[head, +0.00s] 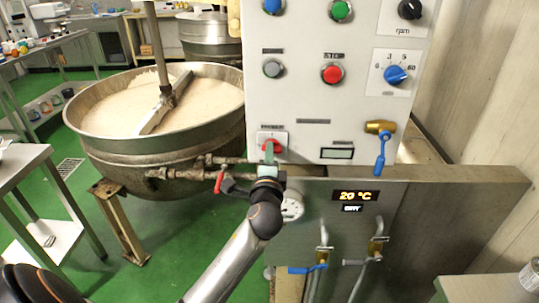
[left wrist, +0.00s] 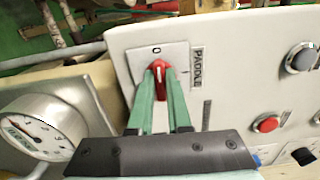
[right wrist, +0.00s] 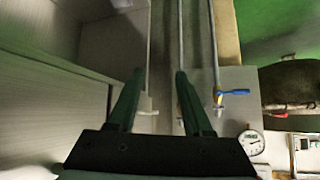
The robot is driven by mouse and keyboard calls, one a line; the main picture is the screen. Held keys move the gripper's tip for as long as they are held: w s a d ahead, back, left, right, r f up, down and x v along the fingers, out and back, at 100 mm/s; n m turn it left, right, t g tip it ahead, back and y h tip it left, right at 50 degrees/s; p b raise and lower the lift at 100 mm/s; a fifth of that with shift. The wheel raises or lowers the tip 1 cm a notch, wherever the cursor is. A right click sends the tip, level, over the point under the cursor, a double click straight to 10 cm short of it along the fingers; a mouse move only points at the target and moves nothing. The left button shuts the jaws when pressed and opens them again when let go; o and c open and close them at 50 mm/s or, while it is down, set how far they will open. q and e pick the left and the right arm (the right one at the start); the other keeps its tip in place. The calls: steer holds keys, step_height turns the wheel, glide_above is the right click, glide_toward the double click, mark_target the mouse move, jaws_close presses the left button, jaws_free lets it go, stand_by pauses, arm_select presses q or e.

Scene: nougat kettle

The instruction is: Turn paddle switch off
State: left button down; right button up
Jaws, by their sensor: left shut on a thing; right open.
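The paddle switch is a red rotary knob on a white plate on the white control panel, and it shows in the head view (head: 274,148) and the left wrist view (left wrist: 159,74). In the left wrist view its white mark appears to point towards the 0 on the plate, with the PADDLE label (left wrist: 197,68) to the right. My left gripper (head: 268,155) is shut on the red knob, one green finger on each side (left wrist: 160,82). The fingers hide part of it. My right gripper (right wrist: 159,80) is open and empty, near metal pipes.
A gauge (head: 291,207) and a red-handled valve (head: 221,183) are close to my left gripper. A blue-handled valve (head: 381,150) is to its right. The large kettle (head: 90,133) stands at left. Pipes with a blue valve handle (right wrist: 232,92) are near my right gripper.

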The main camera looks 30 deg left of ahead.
arm_select(q)
steer(key=shift+n, duration=0.4)
arm_select(e)
steer(key=shift+f, duration=0.1)
arm_select(q)
steer(key=c, duration=0.9)
jaws_free()
steer(key=shift+o, duration=0.2)
arm_select(e)
steer(key=shift+s+d, duration=0.1)
